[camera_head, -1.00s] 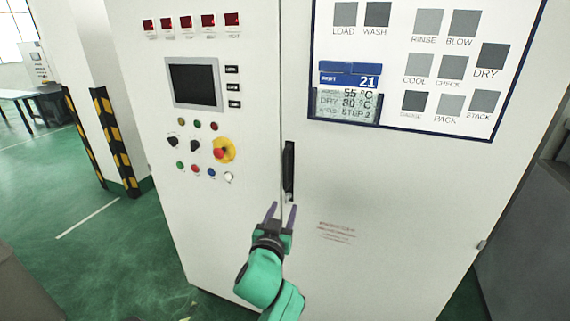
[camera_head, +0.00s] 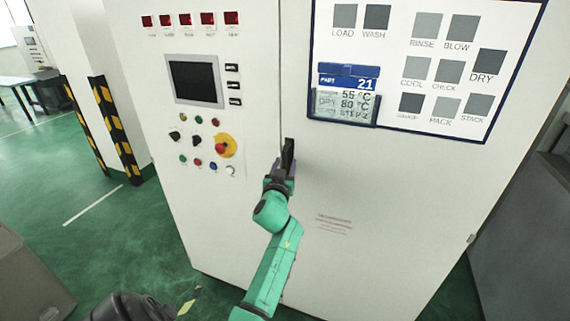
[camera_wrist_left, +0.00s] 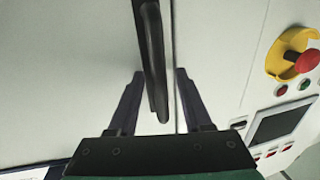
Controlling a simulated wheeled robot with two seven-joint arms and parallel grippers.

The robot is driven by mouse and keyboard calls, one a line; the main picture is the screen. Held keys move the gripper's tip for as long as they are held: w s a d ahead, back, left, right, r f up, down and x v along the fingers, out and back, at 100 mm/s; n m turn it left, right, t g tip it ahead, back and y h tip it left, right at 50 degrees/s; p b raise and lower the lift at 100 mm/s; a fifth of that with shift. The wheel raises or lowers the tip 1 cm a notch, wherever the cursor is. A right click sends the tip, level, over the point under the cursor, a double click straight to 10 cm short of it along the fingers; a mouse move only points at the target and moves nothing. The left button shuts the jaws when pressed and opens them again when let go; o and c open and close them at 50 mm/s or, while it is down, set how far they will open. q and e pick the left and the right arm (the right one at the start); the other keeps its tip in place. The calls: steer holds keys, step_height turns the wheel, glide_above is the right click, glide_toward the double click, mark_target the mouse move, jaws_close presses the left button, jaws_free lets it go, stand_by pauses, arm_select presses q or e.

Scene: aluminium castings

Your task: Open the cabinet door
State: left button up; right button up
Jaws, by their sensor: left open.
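The white cabinet door (camera_head: 400,190) is closed in the head view, flush with the control panel side along a vertical seam. Its black upright handle (camera_head: 289,150) sits beside that seam. My left gripper (camera_head: 281,172) is at the handle's lower part. In the left wrist view, the two fingers of the left gripper (camera_wrist_left: 159,75) are spread, with the dark handle (camera_wrist_left: 152,55) between them. Gaps show on both sides, so the handle is not clamped. The gripper partly hides the handle's lower end in the head view. My right gripper is not in view.
The control panel (camera_head: 195,80) with a screen, buttons and a red-yellow emergency knob (camera_head: 224,146) is left of the seam. A sign board (camera_head: 400,128) with a display is on the door. Striped posts (camera_head: 115,130) stand at left. Green floor (camera_head: 130,230) is open there.

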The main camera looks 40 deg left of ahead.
arm_select(q)
jaws_close()
stand_by(1.4)
